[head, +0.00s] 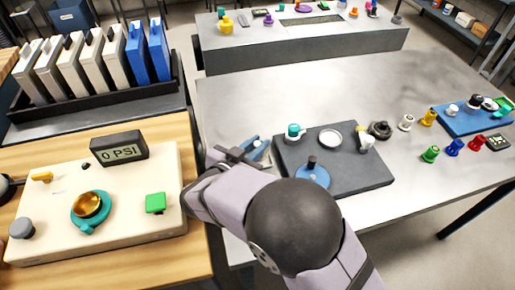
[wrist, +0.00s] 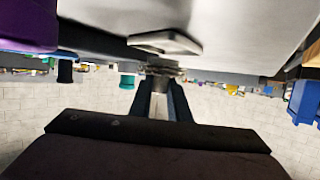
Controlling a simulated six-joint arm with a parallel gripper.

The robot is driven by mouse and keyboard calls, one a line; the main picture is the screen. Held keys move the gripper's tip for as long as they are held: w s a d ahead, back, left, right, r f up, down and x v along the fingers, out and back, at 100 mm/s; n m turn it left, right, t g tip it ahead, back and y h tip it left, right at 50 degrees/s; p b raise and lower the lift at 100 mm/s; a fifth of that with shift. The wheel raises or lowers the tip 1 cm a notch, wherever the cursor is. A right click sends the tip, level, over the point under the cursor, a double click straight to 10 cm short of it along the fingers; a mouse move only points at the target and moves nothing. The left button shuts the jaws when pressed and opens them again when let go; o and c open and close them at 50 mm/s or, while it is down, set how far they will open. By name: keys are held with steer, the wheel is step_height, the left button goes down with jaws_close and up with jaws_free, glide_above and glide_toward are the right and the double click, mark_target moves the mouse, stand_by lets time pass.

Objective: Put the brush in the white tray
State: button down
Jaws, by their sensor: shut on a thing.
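My gripper (head: 238,156) is low over the left edge of the grey metal table, left of the dark board. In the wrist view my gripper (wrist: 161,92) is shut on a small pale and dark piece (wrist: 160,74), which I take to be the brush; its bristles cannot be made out. A pale, flat, square-looking piece (wrist: 165,42) shows just beyond the fingertips and may be the white tray. In the head view a small blue and white thing (head: 257,148) lies beside the fingers. A white round dish (head: 331,140) sits on the dark board.
The dark board (head: 350,180) also bears a teal-topped knob (head: 293,131) and a blue disc (head: 313,176). Several coloured pegs and a blue tray (head: 465,120) stand at right. A cream gauge panel (head: 140,225) is at left. The table's back middle is clear.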

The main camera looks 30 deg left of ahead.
steer(key=shift+f, duration=0.9)
steer(key=shift+f, duration=0.1)
steer(key=c, duration=1.7)
jaws_free()
steer(key=shift+o, duration=0.2)
steer(key=v, duration=1.2)
